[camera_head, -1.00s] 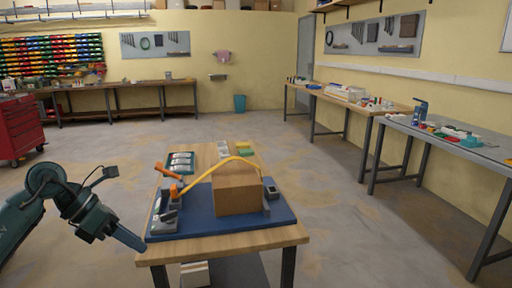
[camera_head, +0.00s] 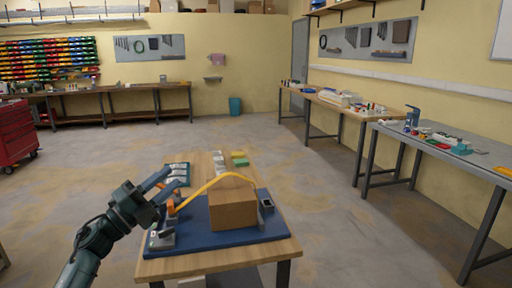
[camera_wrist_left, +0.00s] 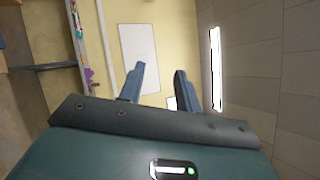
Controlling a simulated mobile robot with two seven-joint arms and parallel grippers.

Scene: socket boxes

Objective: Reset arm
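My left gripper (camera_head: 172,177) is raised at the left side of the small wooden table (camera_head: 215,264), in front of the board's left end in the head view. In the left wrist view its two blue fingers (camera_wrist_left: 160,72) stand apart with nothing between them. A brown box (camera_head: 233,208) sits on a blue board (camera_head: 222,237). My right gripper is not in view.
A teal tray with switches (camera_head: 177,174) lies at the table's back left, with green and yellow blocks (camera_head: 239,158) behind the box. Workbenches (camera_head: 450,150) line the right wall. A red tool cabinet (camera_head: 15,132) stands far left. The floor between is clear.

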